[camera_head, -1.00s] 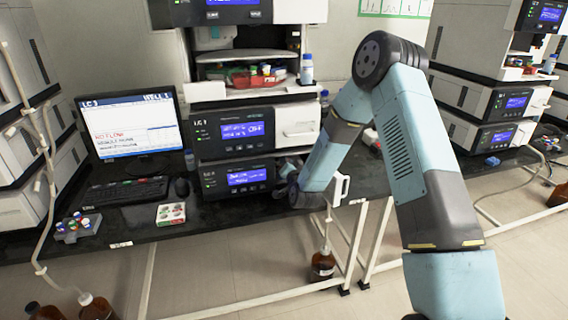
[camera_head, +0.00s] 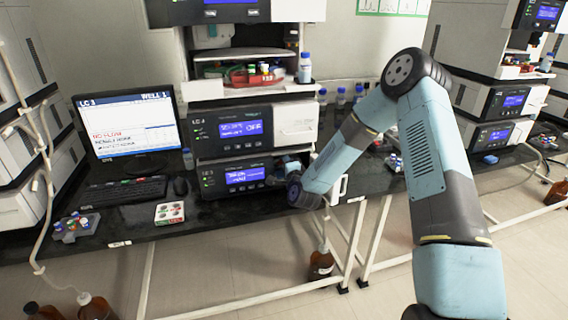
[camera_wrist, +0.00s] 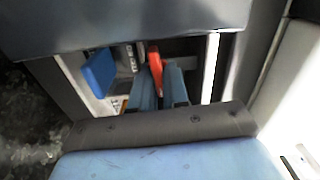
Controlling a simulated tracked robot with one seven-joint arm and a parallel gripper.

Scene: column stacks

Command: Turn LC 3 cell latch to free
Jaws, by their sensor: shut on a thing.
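The cell latch (camera_wrist: 155,62) shows in the wrist view as a narrow red-orange lever inside an opening of a module. My gripper (camera_wrist: 161,88) has its two blue-grey fingers around the lever and is shut on it. Part of the lever is hidden between the fingers. In the head view my gripper reaches the right end of the lower module (camera_head: 238,176) of the middle stack. My own wrist hides the latch there. I cannot read the latch's marked positions.
A blue tab (camera_wrist: 100,73) stands just left of the fingers. A dark housing (camera_wrist: 130,22) overhangs the opening.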

